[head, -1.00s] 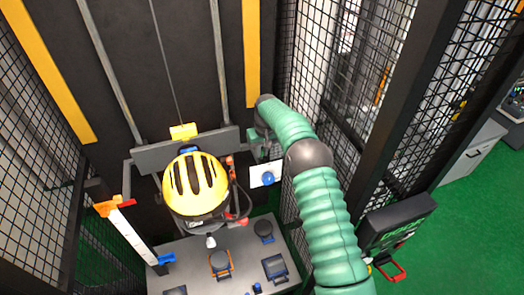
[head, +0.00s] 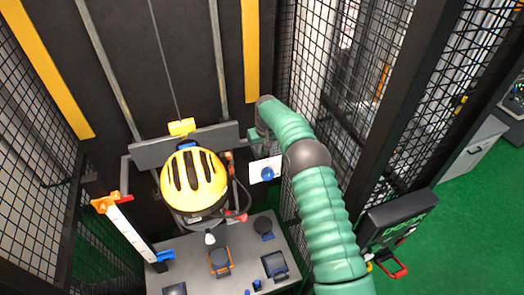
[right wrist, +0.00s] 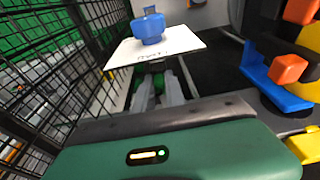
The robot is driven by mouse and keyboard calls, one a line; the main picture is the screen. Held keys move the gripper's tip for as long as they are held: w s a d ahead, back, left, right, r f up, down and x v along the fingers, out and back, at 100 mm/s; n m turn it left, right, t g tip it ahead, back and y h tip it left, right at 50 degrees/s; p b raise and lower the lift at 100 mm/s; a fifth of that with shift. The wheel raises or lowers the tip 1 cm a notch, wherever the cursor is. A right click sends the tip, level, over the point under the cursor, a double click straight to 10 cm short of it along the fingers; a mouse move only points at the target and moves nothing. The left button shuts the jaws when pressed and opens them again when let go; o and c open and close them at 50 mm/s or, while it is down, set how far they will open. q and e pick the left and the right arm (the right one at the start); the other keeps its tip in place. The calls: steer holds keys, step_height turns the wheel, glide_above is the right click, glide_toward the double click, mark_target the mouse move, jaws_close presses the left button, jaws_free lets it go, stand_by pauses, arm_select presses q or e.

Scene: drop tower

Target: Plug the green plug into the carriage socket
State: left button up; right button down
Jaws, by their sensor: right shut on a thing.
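The carriage (head: 150,153) is a grey crossbar on two rails, with a yellow-helmeted dummy (head: 193,182) in front of it. I cannot make out its socket for certain. My right arm reaches in from the lower right, and its gripper end (head: 257,138) is close to the right end of the crossbar. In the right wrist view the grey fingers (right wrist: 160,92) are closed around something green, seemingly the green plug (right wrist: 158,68). A white plate (right wrist: 165,46) with a blue knob (right wrist: 150,27) hides most of it. My left gripper is out of view.
Black mesh walls stand close on both sides. A grey base (head: 205,275) with several dark fittings lies below the dummy. A white post (head: 128,228) with orange and blue clips stands at left. An orange block (right wrist: 287,70) shows at right in the right wrist view.

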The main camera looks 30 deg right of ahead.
steer(key=shift+f, duration=0.2)
steer(key=shift+s+f, duration=0.1)
steer(key=shift+s, duration=0.05)
steer(key=c, duration=1.3)
jaws_free()
steer(key=shift+f, duration=0.1)
steer(key=shift+c, duration=0.2)
steer(key=shift+s+d, duration=0.1)
steer(key=shift+s, duration=0.1)
